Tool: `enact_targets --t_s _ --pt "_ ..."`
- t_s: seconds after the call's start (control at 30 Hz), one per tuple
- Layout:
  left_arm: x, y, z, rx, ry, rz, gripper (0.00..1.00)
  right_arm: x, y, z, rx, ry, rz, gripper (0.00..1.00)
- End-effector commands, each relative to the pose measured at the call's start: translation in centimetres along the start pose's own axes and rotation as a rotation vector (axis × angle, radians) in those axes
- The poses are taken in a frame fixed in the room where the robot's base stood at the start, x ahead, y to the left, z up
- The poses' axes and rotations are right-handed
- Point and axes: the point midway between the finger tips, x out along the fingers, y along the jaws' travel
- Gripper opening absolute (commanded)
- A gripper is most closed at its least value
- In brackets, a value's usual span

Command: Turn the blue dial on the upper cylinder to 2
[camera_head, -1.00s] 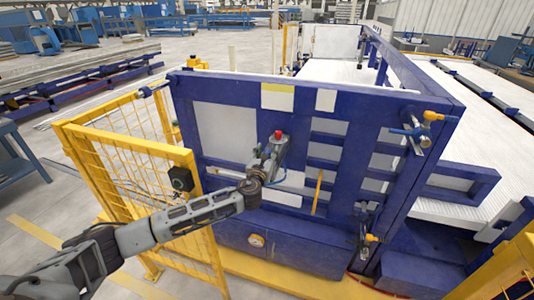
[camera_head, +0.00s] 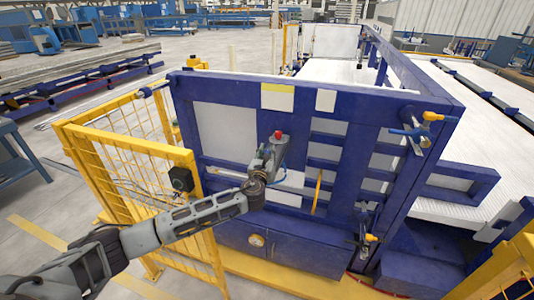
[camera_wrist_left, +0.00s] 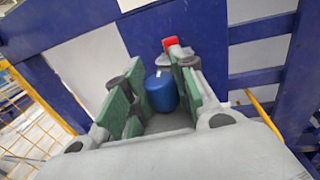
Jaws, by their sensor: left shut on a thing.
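The blue dial (camera_wrist_left: 161,92) is a rounded blue knob in the left wrist view, between the green finger pads of my left gripper (camera_wrist_left: 155,95). The gripper is shut on it. A red part (camera_wrist_left: 170,43) shows just beyond the right finger. In the head view my left gripper (camera_head: 270,152) is at the front of the blue frame and hides the dial. The red part (camera_head: 278,134) shows above the fingers. The cylinder body and the dial's number marks cannot be made out. My right gripper is in neither view.
The blue frame (camera_head: 350,88) has white panels and a yellow rod (camera_head: 318,190) right of my gripper. Yellow-and-blue valves stand on its right post, one high (camera_head: 425,130) and one low (camera_head: 370,240). A yellow mesh fence (camera_head: 130,165) stands close to my left arm.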

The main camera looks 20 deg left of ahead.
Motion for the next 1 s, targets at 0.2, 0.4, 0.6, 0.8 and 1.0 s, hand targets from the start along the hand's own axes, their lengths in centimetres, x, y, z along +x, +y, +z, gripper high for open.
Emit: enact_targets --t_s 0.2,0.4,0.6,0.8,1.0 --pt "0.0 -0.1 0.1 -0.002 0.001 0.08 0.03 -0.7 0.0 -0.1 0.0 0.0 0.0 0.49" --pt "0.0 -0.2 0.1 -0.003 0.001 0.183 0.03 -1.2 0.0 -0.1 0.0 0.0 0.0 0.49" --pt "0.0 -0.2 0.1 -0.002 0.002 0.293 0.03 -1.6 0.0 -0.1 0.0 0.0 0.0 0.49" --pt "0.0 -0.2 0.1 -0.003 0.001 0.406 0.03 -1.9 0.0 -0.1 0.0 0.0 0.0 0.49" --pt "0.0 -0.2 0.1 -0.002 0.001 0.517 0.03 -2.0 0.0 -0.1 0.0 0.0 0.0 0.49"
